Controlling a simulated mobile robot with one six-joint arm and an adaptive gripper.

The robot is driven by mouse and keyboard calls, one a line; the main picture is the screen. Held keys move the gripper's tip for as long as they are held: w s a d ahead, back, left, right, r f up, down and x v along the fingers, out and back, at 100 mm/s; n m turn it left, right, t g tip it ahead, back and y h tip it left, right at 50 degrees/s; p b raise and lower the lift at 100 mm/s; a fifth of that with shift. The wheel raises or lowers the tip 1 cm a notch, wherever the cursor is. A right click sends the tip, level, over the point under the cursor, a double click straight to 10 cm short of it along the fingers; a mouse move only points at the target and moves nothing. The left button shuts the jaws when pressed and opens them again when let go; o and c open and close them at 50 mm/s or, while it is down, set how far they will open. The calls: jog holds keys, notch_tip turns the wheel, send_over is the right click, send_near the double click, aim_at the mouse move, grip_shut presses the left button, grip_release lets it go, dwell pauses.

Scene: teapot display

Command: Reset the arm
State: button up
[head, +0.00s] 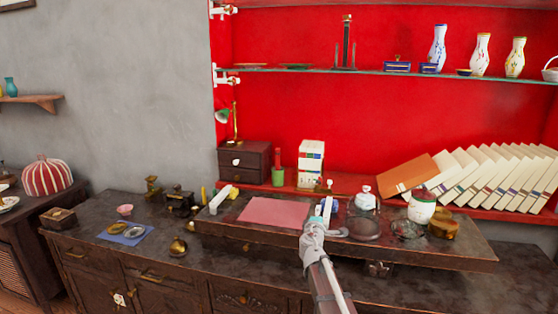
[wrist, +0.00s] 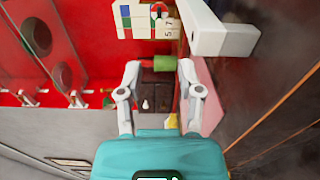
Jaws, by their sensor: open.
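My arm reaches up from the bottom of the head view, over the front of the raised dark desk top (head: 220,229). My gripper (head: 326,208) is small there and partly hidden by my own wrist. In the wrist view my gripper (wrist: 158,72) shows two grey fingers spread well apart. Nothing is held between them. A green cup (wrist: 163,63) shows beyond the gap, at a distance. A white bar (wrist: 222,38) lies close to the right of the fingers, apart from them as far as I can tell.
A pink sheet (head: 273,212) lies left of my gripper. A white-lidded jar (head: 421,207) and a brass pot (head: 443,224) stand to the right. White books (head: 490,175) lean behind. A drawer box (head: 245,160) stands back left. Vases (head: 437,48) stand on the glass shelf above.

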jog(key=shift+s+d, duration=0.1)
jog(key=shift+s, duration=0.45)
jog(key=shift+s+d+f+m+g+h, duration=0.3)
jog(key=shift+s+d+m+h, duration=0.25)
jog(key=shift+d+m, duration=0.3)
jog(key=s+d+f+m+g+h, duration=0.1)
jog(key=s+d+f+m+g, duration=0.35)
jog(key=s, duration=0.25)
jog(key=s+d+f+m+g+h, duration=0.1)
jog(key=s+d+f+m+g, duration=0.3)
jog(key=s+f+m, duration=0.25)
jog(key=s+a+f+m+g+y, duration=0.2)
jog(key=s+f+g+y, duration=0.25)
jog(key=s, duration=0.65)
jog(key=s+a+f+m+g+y+p, duration=0.1)
jog(key=s+a+g+y, duration=0.25)
jog(key=s+a, duration=0.4)
notch_tip(320, 180, up, 16)
jog(key=s+d+p, duration=0.1)
jog(key=d+p, duration=0.1)
jog(key=p, duration=1.4)
jog(key=shift+s+f, duration=0.15)
jog(key=shift+f, duration=0.05)
jog(key=shift+h, duration=0.25)
